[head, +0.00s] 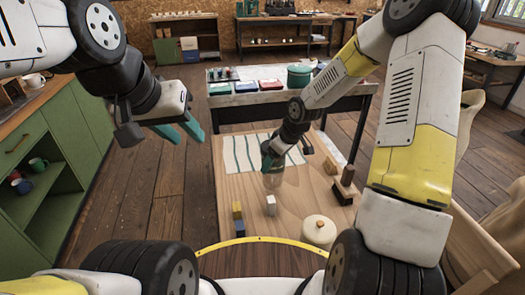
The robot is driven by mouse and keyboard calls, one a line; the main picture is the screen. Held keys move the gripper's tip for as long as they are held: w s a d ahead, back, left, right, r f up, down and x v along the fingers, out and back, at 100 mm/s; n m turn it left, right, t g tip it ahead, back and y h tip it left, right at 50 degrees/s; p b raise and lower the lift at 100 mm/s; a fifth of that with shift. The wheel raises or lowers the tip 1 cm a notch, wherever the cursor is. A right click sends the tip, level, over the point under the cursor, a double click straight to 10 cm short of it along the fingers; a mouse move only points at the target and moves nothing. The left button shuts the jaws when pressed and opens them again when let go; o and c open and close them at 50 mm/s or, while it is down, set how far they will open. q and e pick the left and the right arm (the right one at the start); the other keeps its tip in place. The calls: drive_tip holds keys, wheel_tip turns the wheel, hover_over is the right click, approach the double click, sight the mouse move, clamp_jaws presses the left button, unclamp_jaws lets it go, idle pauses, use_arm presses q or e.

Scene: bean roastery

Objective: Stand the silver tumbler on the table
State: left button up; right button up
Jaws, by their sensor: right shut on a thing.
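The silver tumbler (273,180) is upright at the middle of the wooden table (325,200), by the near edge of a striped cloth. My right gripper (270,161) points down and is shut on the tumbler's upper part, which its fingers partly hide. The tumbler's base is at or very near the tabletop; I cannot tell whether it touches. My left gripper (180,132) hangs over the floor to the left of the table, its teal fingers apart and empty.
The striped cloth (241,154) lies behind the tumbler. A white block (271,205), a blue and yellow block stack (239,220) and a round cream lidded pot (319,231) stand nearer me. A dark wooden object (344,187) is at right. A green cabinet (50,165) stands left.

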drive_tip(key=w+a+f, duration=0.4)
drive_tip(key=w+a, duration=0.1)
drive_tip(key=shift+w+a, duration=0.15)
drive_tip(key=shift+a, duration=0.05)
drive_tip(key=shift+f, duration=0.2)
drive_tip(key=o, duration=1.6)
